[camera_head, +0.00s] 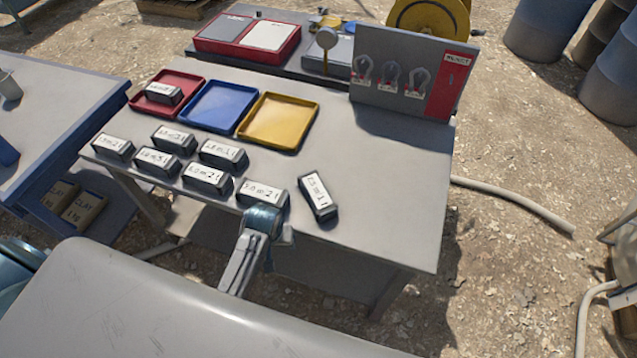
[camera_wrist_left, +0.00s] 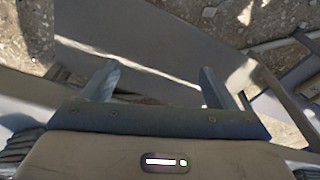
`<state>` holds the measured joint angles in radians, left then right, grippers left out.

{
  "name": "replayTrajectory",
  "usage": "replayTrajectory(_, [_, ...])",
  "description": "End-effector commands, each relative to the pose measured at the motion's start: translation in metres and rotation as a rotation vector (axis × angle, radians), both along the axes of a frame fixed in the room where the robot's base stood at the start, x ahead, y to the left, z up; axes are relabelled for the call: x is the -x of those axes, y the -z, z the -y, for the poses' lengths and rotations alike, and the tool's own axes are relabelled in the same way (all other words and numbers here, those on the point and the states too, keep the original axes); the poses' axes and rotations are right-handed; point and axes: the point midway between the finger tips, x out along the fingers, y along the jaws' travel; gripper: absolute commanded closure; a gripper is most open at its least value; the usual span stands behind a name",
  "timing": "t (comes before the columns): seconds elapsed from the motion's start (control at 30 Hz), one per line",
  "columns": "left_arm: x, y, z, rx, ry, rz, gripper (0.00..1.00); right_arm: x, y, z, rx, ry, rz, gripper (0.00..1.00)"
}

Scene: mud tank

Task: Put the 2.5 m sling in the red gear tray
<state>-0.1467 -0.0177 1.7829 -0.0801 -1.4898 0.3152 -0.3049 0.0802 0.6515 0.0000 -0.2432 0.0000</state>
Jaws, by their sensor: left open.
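Several dark blocks with white labels stand for the slings on the grey table (camera_head: 385,205). The label print is small and blurred. The block turned at an angle near the front right (camera_head: 318,196) may read 2.5 m, but I cannot be sure. The red gear tray (camera_head: 186,79) is at the table's left, with one labelled block (camera_head: 164,93) in it. My left gripper (camera_wrist_left: 158,88) is open and empty in the left wrist view, with no sling between its fingers. In the head view I cannot make out its fingers. My right gripper is not seen.
A blue tray (camera_head: 215,106) and a yellow tray (camera_head: 279,121) sit right of the red one. A board with shackles (camera_head: 408,84) stands at the back right. One of my arm links crosses the front edge near a block (camera_head: 262,194). The table's right side is clear.

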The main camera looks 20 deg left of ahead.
Motion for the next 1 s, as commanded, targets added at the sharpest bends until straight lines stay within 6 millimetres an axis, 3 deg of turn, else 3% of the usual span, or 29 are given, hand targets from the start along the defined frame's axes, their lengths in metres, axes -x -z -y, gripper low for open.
replayTrajectory(0.03, [-0.004, -0.029, 0.002, 0.004, -0.016, 0.007, 0.2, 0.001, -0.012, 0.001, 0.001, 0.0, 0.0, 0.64])
replayTrajectory(0.2, [-0.02, -0.093, 0.01, 0.023, -0.093, 0.003, 0.2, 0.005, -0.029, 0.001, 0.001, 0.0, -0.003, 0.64])
replayTrajectory(0.47, [-0.064, -0.121, 0.032, 0.058, -0.225, -0.042, 0.2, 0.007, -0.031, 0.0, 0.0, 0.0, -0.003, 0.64])
replayTrajectory(0.8, [-0.132, -0.166, 0.073, 0.093, -0.392, -0.112, 0.2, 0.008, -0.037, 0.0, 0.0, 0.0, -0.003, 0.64])
replayTrajectory(1.0, [-0.145, -0.171, 0.083, 0.093, -0.433, -0.135, 0.2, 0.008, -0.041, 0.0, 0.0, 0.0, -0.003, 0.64])
